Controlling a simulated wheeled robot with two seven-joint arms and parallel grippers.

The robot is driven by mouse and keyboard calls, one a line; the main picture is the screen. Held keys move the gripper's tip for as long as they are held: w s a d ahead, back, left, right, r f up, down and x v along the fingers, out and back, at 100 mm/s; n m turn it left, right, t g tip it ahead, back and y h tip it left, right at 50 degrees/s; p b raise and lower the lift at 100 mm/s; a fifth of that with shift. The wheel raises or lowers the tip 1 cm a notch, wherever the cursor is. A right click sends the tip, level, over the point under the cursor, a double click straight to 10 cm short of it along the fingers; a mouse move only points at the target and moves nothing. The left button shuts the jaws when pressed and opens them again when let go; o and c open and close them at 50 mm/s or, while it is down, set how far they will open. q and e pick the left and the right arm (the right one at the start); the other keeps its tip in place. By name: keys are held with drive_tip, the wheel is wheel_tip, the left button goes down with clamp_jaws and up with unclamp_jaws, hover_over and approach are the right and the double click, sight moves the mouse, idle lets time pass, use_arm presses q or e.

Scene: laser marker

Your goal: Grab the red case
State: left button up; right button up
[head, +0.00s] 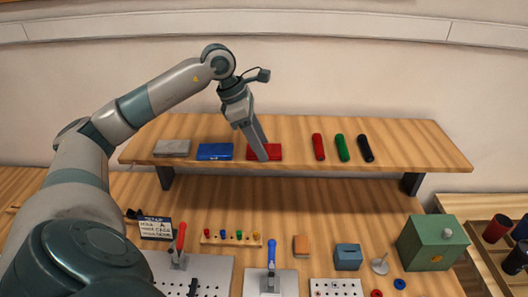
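The red case (275,152) lies flat on the raised wooden shelf, to the right of a blue case (215,152) and a grey case (172,148). My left gripper (262,154) reaches down from above, and its fingers cover part of the red case. The fingers show edge-on as one bar, so I cannot tell whether they are apart or closed on the case. The case appears to rest on the shelf. My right gripper is not in view.
Red, green and black cylinders (342,148) lie on the shelf (420,145) to the right. Below are two clamp fixtures with a red handle (181,240) and a blue handle (271,256), a green box (428,247) and small parts. The shelf between the red case and the cylinders is clear.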

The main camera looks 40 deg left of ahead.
use_arm(q)
drive_tip(key=shift+c, duration=0.2)
drive_tip(key=shift+r, duration=0.25)
drive_tip(key=shift+r+b, duration=0.3)
drive_tip(key=shift+r, duration=0.2)
wheel_tip(320, 180, up, 3)
drive_tip(key=shift+d+f+b, duration=0.1)
drive_tip(key=shift+b, duration=0.5)
drive_tip(key=s+d+r+b, duration=0.1)
drive_tip(key=s+d+r, duration=0.1)
drive_tip(key=d, duration=0.3)
drive_tip(key=s+d+r+b, duration=0.1)
drive_tip(key=s+d+r, duration=0.2)
drive_tip(key=d+r, duration=0.2)
drive_tip(key=shift+d+b, duration=0.2)
drive_tip(key=shift+b, duration=0.2)
